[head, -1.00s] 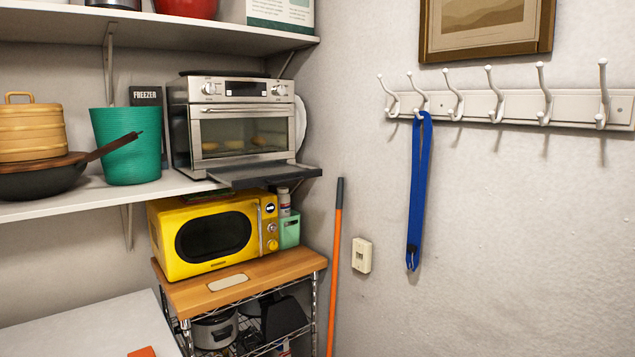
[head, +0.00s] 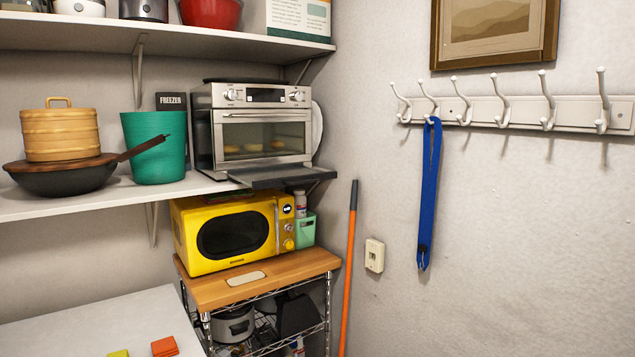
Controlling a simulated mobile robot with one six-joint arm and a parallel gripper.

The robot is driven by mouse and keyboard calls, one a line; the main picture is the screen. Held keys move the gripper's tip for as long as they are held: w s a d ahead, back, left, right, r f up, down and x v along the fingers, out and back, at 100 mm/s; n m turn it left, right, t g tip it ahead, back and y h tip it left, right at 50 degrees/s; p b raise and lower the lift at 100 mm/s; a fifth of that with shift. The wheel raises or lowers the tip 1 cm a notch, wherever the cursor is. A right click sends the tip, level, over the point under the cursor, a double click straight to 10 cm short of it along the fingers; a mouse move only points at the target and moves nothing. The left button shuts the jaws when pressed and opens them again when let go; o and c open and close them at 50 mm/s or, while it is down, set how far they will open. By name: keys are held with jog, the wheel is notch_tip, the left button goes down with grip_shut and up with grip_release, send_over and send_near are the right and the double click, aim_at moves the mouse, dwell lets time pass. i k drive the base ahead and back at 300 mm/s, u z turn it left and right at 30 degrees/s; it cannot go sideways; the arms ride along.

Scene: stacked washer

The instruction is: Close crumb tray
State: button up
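The crumb tray (head: 283,177) is a flat dark tray that sticks out from the bottom front of the silver toaster oven (head: 262,157), past the shelf edge. The oven stands on the middle shelf near the corner, with its glass door shut and several round items visible inside. My gripper is not in view.
A yellow microwave (head: 232,234) sits below on a wooden-topped wire cart (head: 255,282). A green bin (head: 155,147) and a dark pan (head: 62,180) stand left of the oven. An orange-handled pole (head: 349,270) leans near the corner. A white surface (head: 100,320) is at lower left.

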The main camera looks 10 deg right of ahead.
aim_at(263, 177)
jog(key=u, duration=0.1)
jog(key=i, duration=0.95)
jog(key=z, duration=0.15)
jog(key=k, duration=0.9)
jog(key=u, duration=0.15)
jog(key=i, duration=0.35)
jog(key=z, duration=0.05)
